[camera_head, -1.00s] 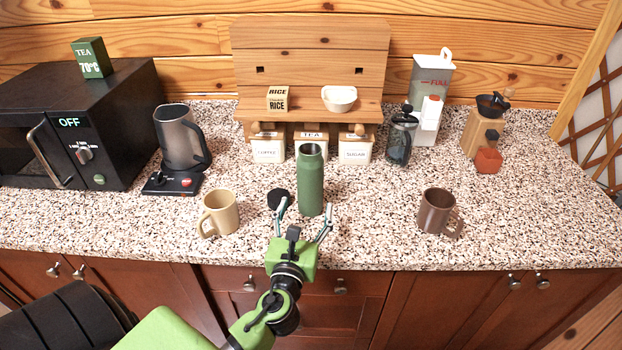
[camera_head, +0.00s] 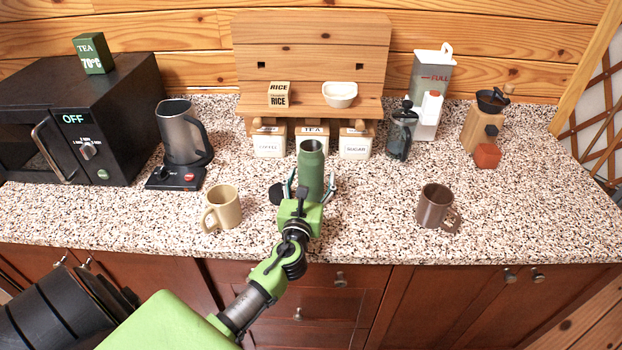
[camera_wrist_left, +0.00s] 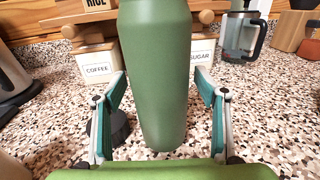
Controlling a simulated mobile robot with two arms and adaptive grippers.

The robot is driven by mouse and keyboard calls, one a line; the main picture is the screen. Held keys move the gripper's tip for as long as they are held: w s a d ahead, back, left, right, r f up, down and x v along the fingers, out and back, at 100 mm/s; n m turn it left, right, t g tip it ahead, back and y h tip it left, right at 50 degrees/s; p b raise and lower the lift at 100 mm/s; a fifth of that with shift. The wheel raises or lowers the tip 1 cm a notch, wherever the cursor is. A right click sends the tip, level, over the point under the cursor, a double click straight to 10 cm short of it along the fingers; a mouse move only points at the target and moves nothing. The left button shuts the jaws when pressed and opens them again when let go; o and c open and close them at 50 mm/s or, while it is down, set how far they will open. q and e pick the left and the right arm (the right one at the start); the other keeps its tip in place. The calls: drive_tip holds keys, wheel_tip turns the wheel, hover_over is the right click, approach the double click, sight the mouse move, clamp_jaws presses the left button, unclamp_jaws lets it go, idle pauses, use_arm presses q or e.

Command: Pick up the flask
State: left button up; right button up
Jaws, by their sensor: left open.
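The flask (camera_head: 311,167) is a tall green cylinder with an open top, upright on the speckled counter. It also fills the middle of the left wrist view (camera_wrist_left: 155,75). My left gripper (camera_head: 309,186) is open, with one finger on each side of the flask's body. In the left wrist view (camera_wrist_left: 160,95) gaps show between the fingers and the flask. A round black lid (camera_head: 276,193) lies on the counter just left of the flask, partly behind the left finger. My right gripper is not in view.
A beige mug (camera_head: 223,208) stands left of the gripper and a brown mug (camera_head: 434,205) to the right. Labelled canisters (camera_head: 312,140) stand under a wooden shelf behind the flask. A kettle (camera_head: 182,135) is at left. The counter between flask and brown mug is clear.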

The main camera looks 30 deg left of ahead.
sight(301, 156)
use_arm(q)
drive_tip(key=c, duration=1.5)
drive_tip(key=shift+o, duration=0.2)
drive_tip(key=shift+r, duration=0.1)
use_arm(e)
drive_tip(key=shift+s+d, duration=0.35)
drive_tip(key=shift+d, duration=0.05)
use_arm(q)
drive_tip(key=shift+r, duration=0.6)
wheel_tip(301, 156, up, 2)
drive_tip(key=shift+r+p, duration=0.2)
drive_tip(key=shift+p, duration=0.25)
drive_tip(key=s+r, duration=0.2)
drive_tip(key=s+r+p, duration=0.1)
drive_tip(key=s+r, duration=0.1)
drive_tip(key=r, duration=0.1)
drive_tip(key=shift+s+a, duration=0.15)
drive_tip(key=shift+s, duration=0.05)
drive_tip(key=s+r+b, duration=0.1)
drive_tip(key=s+r, duration=0.3)
drive_tip(key=s, duration=0.5)
drive_tip(key=shift+s+a+r, duration=0.25)
drive_tip(key=shift+s+a, duration=0.05)
drive_tip(key=shift+a, duration=0.05)
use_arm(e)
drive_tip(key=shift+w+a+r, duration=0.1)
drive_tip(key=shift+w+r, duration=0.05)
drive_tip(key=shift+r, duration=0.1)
